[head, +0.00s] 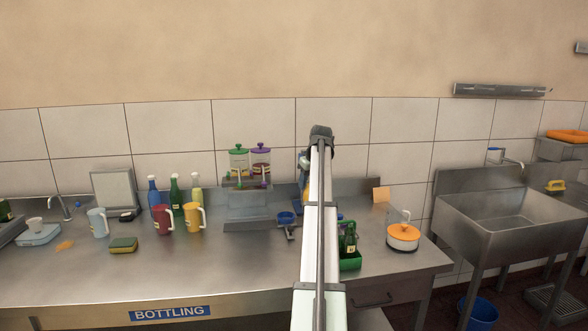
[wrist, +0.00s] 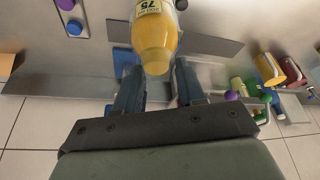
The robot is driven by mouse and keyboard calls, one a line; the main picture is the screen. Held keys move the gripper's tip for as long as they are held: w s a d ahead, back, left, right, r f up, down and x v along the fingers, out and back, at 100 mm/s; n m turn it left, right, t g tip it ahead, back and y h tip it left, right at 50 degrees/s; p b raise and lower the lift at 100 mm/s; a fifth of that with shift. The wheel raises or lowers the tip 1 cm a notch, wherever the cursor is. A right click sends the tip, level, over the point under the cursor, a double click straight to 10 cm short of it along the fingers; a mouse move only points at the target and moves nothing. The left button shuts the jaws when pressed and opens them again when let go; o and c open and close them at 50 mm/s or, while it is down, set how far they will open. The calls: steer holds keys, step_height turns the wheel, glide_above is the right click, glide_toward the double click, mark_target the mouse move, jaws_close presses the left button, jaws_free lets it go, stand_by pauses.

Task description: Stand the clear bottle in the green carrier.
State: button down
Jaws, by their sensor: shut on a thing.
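In the head view my arm hides most of my gripper and the bottle; only a sliver of yellow (head: 306,192) shows beside the arm, above the back of the bench. The green carrier (head: 351,265) stands on the bench just right of my arm, partly hidden by it. At least one dark green bottle (head: 350,243) stands in the carrier.
Left of my arm are a dispenser stand (head: 247,205), a yellow mug (head: 193,217), a red mug (head: 161,219) and several bottles (head: 175,192). The front middle of the bench is clear.

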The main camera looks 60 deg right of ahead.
steer(key=s+a+f, duration=0.4)
steer(key=s+f, duration=0.2)
steer(key=s, duration=0.2)
steer(key=shift+s+a, duration=0.25)
steer(key=shift+a, duration=0.05)
steer(key=shift+f, duration=0.1)
stand_by(0.5)
steer(key=shift+f, duration=1.35)
steer(key=shift+f, duration=1.2)
stand_by(0.6)
steer(key=c, duration=0.6)
jaws_free()
